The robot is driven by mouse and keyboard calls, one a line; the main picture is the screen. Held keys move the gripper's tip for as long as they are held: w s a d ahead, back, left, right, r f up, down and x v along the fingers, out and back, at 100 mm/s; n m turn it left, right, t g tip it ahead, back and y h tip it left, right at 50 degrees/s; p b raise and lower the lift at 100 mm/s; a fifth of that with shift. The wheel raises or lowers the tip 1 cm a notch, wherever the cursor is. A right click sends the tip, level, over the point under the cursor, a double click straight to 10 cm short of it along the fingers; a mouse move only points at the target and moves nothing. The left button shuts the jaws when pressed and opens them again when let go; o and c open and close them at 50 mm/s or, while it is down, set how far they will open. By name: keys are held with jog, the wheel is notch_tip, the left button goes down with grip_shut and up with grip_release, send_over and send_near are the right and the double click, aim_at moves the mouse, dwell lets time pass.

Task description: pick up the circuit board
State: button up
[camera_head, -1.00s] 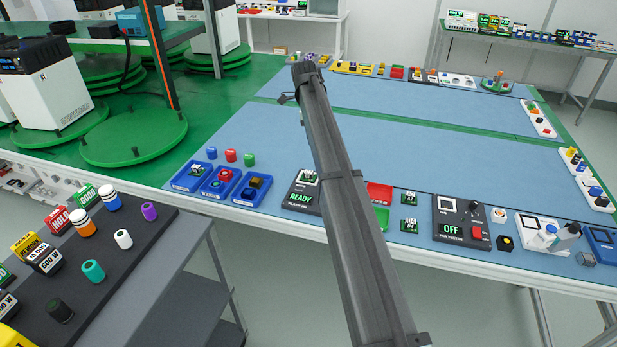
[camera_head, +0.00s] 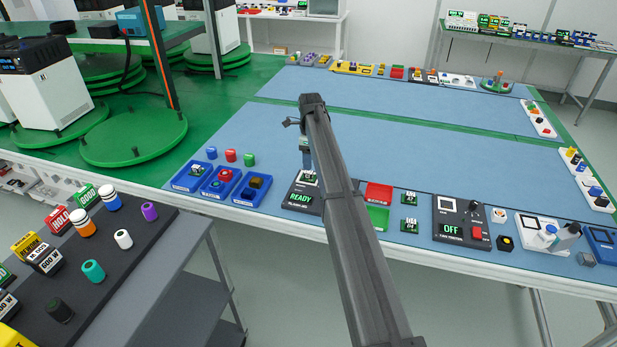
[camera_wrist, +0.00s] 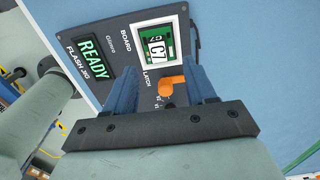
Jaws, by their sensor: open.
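A green circuit board (camera_wrist: 157,46) with a white label marked C7 sits in the white-framed BOARD slot of the flash jig (camera_wrist: 122,62), whose display reads READY. In the head view the jig (camera_head: 295,204) stands near the table's front edge, with the board (camera_head: 309,178) small at its top. My gripper (camera_wrist: 161,75) is open, its blue fingers pointing down toward the jig, one on each side of the orange latch (camera_wrist: 172,86). The board lies just beyond the fingertips in the wrist view. Nothing is between the fingers except the view of the latch; whether they touch the jig is unclear.
Blue trays (camera_head: 236,198) with parts stand left of the jig. Red (camera_head: 379,193) and green (camera_head: 377,215) bins, small green boards (camera_head: 410,198) and a box reading OFF (camera_head: 446,206) stand to the right. The blue mat (camera_head: 430,150) behind is mostly clear.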

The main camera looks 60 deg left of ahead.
aim_at(308, 172)
jog(key=shift+s+a+f, duration=0.1)
jog(key=shift+s+f, duration=0.05)
jog(key=shift+f, duration=1.15)
jog(key=shift+s+f, duration=0.1)
jog(key=shift+f, duration=1.2)
grip_shut()
